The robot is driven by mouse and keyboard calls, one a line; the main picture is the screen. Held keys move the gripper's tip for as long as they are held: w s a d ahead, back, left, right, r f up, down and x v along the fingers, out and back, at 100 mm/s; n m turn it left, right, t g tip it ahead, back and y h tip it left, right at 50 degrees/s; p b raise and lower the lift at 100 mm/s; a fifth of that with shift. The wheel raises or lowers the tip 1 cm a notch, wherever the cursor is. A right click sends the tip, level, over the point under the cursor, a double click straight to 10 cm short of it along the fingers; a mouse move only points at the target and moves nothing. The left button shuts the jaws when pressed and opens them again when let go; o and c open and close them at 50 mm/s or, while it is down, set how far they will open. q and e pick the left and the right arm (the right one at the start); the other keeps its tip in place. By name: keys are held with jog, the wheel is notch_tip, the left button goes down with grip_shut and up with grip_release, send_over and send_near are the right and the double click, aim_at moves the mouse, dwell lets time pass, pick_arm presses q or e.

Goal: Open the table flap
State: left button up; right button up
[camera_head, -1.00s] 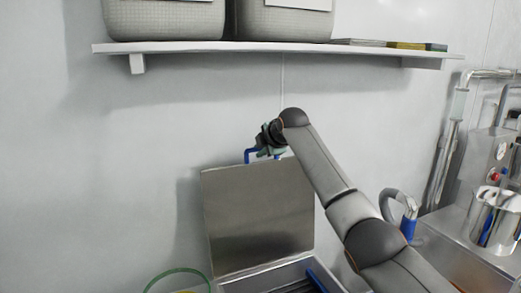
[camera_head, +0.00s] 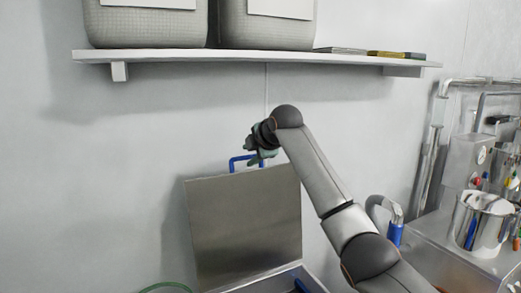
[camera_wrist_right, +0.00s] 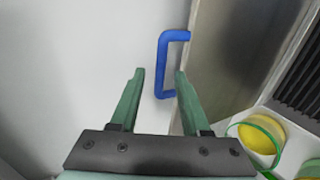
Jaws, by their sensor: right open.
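The table flap (camera_head: 243,220) is a grey metal panel standing raised and leaning slightly back near the wall. A blue handle (camera_head: 233,162) sticks up from its top edge; the handle also shows in the right wrist view (camera_wrist_right: 162,70). My right gripper (camera_head: 262,160) is at the right end of the handle in the head view. In the right wrist view, its green fingers (camera_wrist_right: 159,74) are apart, with the handle between or just beyond the tips. Contact cannot be told. My left gripper is not in view.
Below the flap is an open recess (camera_head: 262,283), its rim partly visible. A wall shelf (camera_head: 250,57) with large containers hangs above. A steel pot (camera_head: 478,222) and pipes stand at the right. A yellow round thing with a green rim (camera_wrist_right: 258,138) shows in the wrist view.

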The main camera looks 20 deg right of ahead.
jog(key=b+v, duration=0.1)
jog(key=v, duration=0.7)
jog(key=shift+s+b, duration=0.2)
jog(key=shift+b, duration=0.2)
